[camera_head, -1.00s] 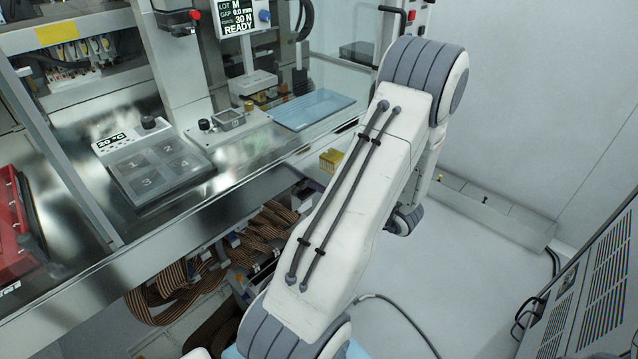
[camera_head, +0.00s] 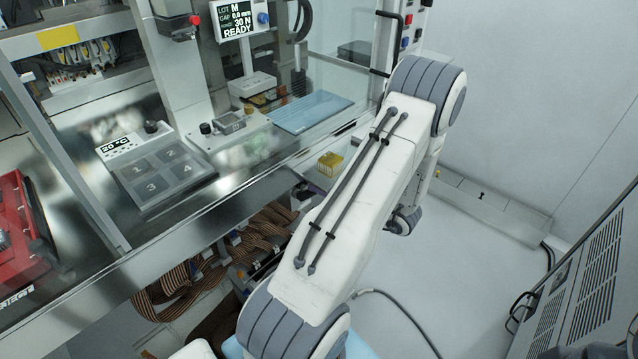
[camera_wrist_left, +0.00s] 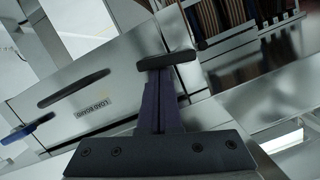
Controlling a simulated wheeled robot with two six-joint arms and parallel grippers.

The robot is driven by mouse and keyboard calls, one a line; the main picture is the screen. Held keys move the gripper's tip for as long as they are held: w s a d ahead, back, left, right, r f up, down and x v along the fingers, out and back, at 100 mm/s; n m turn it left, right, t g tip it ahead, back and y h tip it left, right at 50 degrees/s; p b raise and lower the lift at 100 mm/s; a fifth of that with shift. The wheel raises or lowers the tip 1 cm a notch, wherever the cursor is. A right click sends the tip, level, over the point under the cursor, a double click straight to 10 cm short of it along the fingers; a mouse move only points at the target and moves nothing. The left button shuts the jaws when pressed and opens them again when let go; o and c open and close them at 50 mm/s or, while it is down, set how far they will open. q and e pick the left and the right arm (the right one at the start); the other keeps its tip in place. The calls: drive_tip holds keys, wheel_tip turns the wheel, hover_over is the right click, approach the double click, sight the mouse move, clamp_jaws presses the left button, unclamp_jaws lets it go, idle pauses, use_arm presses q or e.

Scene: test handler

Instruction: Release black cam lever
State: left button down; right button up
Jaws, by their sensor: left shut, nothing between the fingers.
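In the left wrist view a black bar-shaped lever (camera_wrist_left: 165,61), which looks like the black cam lever, stands at the right end of a grey panel labelled "LOAD BOARD". My left gripper (camera_wrist_left: 160,98) has purple fingers that are together and empty, right below the lever in the picture. The fingertips overlap the lever's lower edge; I cannot tell whether they touch it. In the head view my white arm covers most of this place, and the lever cannot be made out. My right gripper is in neither view now.
Brown ribbon cables (camera_head: 185,284) hang under the machine's worktop. A yellow box (camera_head: 330,164) sits near my arm. Open floor (camera_head: 470,290) lies to the right.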

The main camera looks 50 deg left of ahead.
use_arm(q)
wheel_tip(320, 180, down, 2)
drive_tip(key=m, duration=0.1)
drive_tip(key=m+g+p, duration=0.1)
drive_tip(key=m, duration=0.1)
drive_tip(key=m+p, duration=0.1)
drive_tip(key=m, duration=0.1)
drive_tip(key=shift+f+g, duration=0.25)
drive_tip(key=shift+g, duration=0.15)
drive_tip(key=m, duration=0.2)
drive_tip(key=s+f+m+y, duration=0.1)
drive_tip(key=m, duration=0.1)
drive_tip(key=f+m+g, duration=0.1)
drive_tip(key=m, duration=0.1)
drive_tip(key=shift+s+f+y+b, duration=0.15)
drive_tip(key=shift+f+y+b, duration=0.1)
drive_tip(key=shift+y+b, duration=0.1)
drive_tip(key=shift+s, duration=0.15)
drive_tip(key=shift+d, duration=0.1)
